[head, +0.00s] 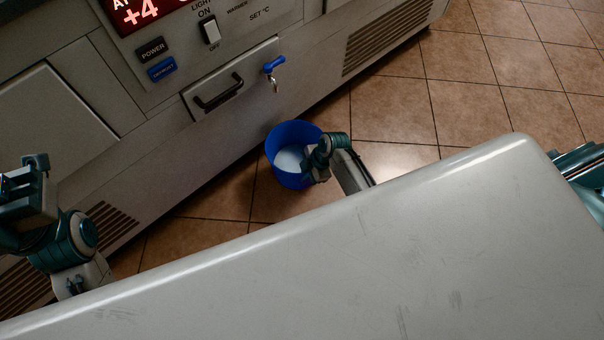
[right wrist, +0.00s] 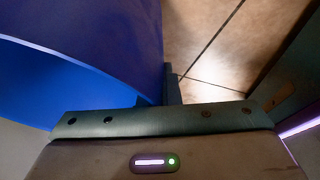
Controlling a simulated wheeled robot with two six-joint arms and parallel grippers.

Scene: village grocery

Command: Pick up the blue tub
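The blue tub (head: 279,138) stands upright on the tiled floor beside the grey cabinet, below a small tap. Something pale shows inside it at the bottom. My right gripper (head: 318,155) is at the tub's right rim. In the right wrist view, the tub's blue wall (right wrist: 90,45) fills the upper left. It runs down between the fingers of the right gripper (right wrist: 160,92), one finger lying close against the wall; the other is mostly hidden. The gripper looks shut on the wall. My left gripper (head: 20,178) is at the far left edge, empty and apparently open, far from the tub.
The cabinet front (head: 165,130) carries a black handle (head: 217,92), a blue-levered tap (head: 273,68), a switch and a red display. It stands close behind the tub. Open tiled floor (head: 470,100) lies to the right. A pale, scratched surface (head: 400,250) covers the foreground.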

